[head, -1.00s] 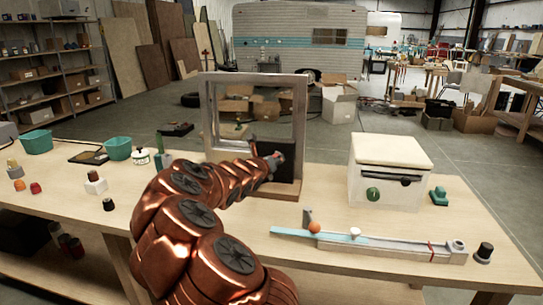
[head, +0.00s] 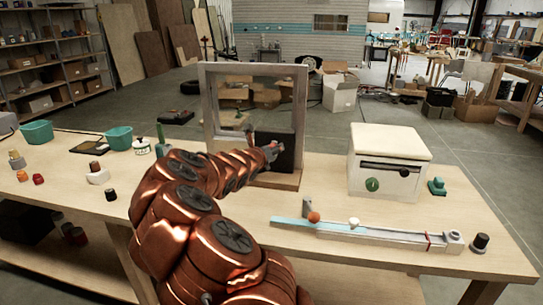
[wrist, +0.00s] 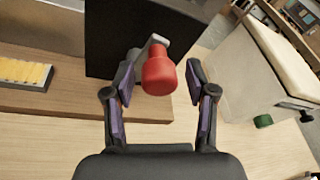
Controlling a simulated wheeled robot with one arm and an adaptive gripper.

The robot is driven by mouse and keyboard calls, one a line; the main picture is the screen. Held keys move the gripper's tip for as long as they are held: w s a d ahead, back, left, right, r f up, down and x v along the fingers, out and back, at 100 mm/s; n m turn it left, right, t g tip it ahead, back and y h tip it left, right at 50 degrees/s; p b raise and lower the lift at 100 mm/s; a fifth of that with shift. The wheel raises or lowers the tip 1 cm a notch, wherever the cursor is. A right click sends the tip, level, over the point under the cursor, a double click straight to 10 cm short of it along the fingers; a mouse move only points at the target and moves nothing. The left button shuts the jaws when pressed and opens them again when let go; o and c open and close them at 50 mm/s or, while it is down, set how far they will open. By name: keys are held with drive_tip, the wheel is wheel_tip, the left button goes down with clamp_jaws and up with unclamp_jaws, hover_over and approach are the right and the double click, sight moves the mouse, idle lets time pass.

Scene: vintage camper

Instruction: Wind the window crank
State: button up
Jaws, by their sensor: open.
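The window stand (head: 208,110) is a grey frame upright on a wooden base, with a dark panel (head: 286,150) at its lower right. In the wrist view the crank's red knob (wrist: 159,76) sits on a short grey arm (wrist: 152,47) in front of the dark panel (wrist: 108,40). My gripper (wrist: 160,88) is open, with one finger on each side of the red knob and a gap on both sides. In the head view my gripper (head: 270,152) is at the dark panel, and my arm hides part of the stand and its base.
A white box-shaped oven (head: 385,160) with a green knob stands to the right. A long rail (head: 370,236) with an orange ball lies at the table's front right. Teal bowls (head: 118,138) and small items are at the left. The table between stand and oven is clear.

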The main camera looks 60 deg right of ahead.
drive_tip(key=a+b, duration=0.1)
drive_tip(key=s+a+b, duration=0.1)
drive_tip(key=a, duration=0.1)
drive_tip(key=a+b, duration=0.1)
drive_tip(key=shift+s+a, duration=0.25)
drive_tip(key=shift+s, duration=0.1)
drive_tip(key=shift+a, duration=0.15)
drive_tip(key=v, duration=1.1)
drive_tip(key=shift+a, duration=0.35)
idle(0.3)
drive_tip(key=shift+s+r, duration=0.1)
drive_tip(key=shift+r, duration=0.05)
